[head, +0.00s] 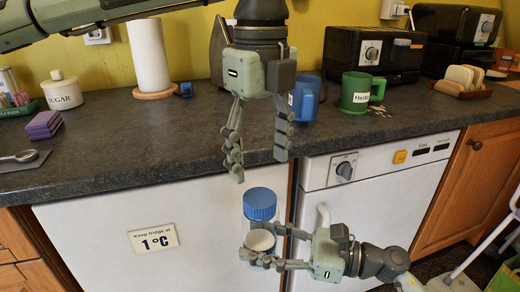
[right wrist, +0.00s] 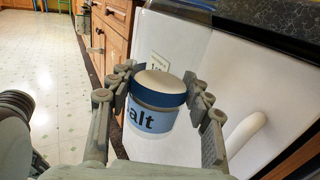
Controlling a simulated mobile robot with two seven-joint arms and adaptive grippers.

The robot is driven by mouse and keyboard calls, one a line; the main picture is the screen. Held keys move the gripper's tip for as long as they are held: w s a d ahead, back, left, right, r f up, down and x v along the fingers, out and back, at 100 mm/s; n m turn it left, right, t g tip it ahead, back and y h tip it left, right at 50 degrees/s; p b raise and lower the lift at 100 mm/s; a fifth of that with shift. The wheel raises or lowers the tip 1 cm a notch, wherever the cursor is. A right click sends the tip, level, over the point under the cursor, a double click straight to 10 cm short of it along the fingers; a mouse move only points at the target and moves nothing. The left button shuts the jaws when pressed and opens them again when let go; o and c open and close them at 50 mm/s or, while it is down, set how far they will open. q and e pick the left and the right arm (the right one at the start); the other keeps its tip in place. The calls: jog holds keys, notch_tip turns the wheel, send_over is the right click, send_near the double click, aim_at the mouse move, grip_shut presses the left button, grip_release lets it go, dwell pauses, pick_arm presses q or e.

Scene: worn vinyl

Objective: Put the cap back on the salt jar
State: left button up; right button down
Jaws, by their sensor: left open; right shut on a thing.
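The salt jar (right wrist: 153,120) has a light-blue label, a dark-blue band and a pale, rounded top in the right wrist view. My right gripper (right wrist: 160,98) is shut around it; in the head view this gripper (head: 262,248) holds it in front of the white fridge.
The dark counter (head: 150,135) behind holds a blue mug (head: 303,100), a green mug (head: 355,92), a paper towel roll (head: 149,58) and a sugar jar (head: 62,91). Its front edge lies behind my grippers. The white appliance door's handle (right wrist: 245,132) is close to the right gripper's fingers.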

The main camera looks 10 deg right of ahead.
aim_at(260, 197)
pick_arm(q)
notch_tip(260, 197, down, 7)
jog(key=shift+f, duration=0.2)
jog(key=shift+c, duration=0.4)
